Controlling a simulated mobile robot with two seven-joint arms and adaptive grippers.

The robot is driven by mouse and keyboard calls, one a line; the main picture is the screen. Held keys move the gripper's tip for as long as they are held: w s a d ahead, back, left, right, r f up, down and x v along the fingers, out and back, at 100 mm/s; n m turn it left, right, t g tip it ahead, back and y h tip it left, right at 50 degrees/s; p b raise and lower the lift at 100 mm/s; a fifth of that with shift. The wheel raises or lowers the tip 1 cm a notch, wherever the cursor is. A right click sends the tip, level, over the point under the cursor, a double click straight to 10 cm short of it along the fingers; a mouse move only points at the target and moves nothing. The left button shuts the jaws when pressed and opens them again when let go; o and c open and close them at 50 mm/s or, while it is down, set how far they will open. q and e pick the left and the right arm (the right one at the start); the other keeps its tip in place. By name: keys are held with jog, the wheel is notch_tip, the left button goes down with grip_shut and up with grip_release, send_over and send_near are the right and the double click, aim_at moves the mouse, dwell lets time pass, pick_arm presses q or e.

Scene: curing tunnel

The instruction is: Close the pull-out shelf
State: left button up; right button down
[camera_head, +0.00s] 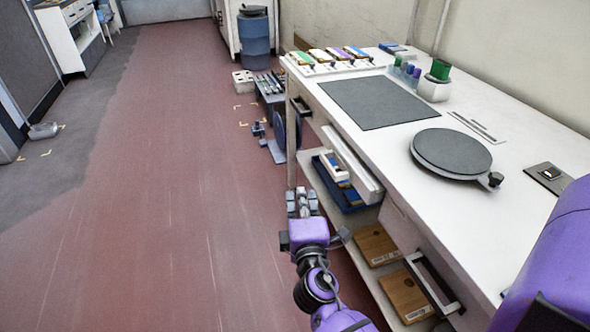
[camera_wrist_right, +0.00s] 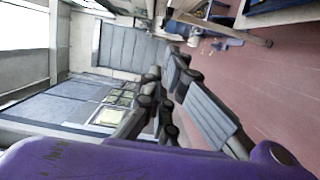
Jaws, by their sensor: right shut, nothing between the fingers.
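A white slab (camera_head: 352,165) shows at the bench's left side, below the top. It looks like the pull-out shelf standing out from the bench, but I cannot tell how far. My right gripper (camera_head: 303,202) is shut and empty, low in front of the bench's left side, to the left of and below the slab, apart from it in the picture. In the right wrist view my fingers (camera_wrist_right: 165,104) are together, and the slab cannot be made out there. My left gripper is not in view.
The white bench (camera_head: 370,146) carries a dark mat (camera_head: 378,101), a round turntable (camera_head: 450,152) and colored bottles. A dark handle (camera_head: 434,284) sits on its near front. Brown boxes (camera_head: 376,246) lie on a lower shelf. A blue barrel (camera_head: 254,38) stands behind. The red floor left is clear.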

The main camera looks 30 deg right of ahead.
aim_at(326, 163)
jog(key=w+d+p, duration=0.1)
jog(key=w+d, duration=0.6)
jog(key=d, duration=0.1)
jog(key=shift+w+d+p, duration=0.3)
jog(key=shift+w+p, duration=0.05)
jog(key=shift+d, duration=0.1)
jog(key=shift+s+d, duration=0.2)
jog(key=shift+d, duration=0.55)
jog(key=shift+s+d, duration=0.15)
jog(key=shift+d, duration=0.55)
jog(key=shift+s+d, duration=0.2)
jog(key=shift+d, duration=0.55)
jog(key=shift+a, duration=0.1)
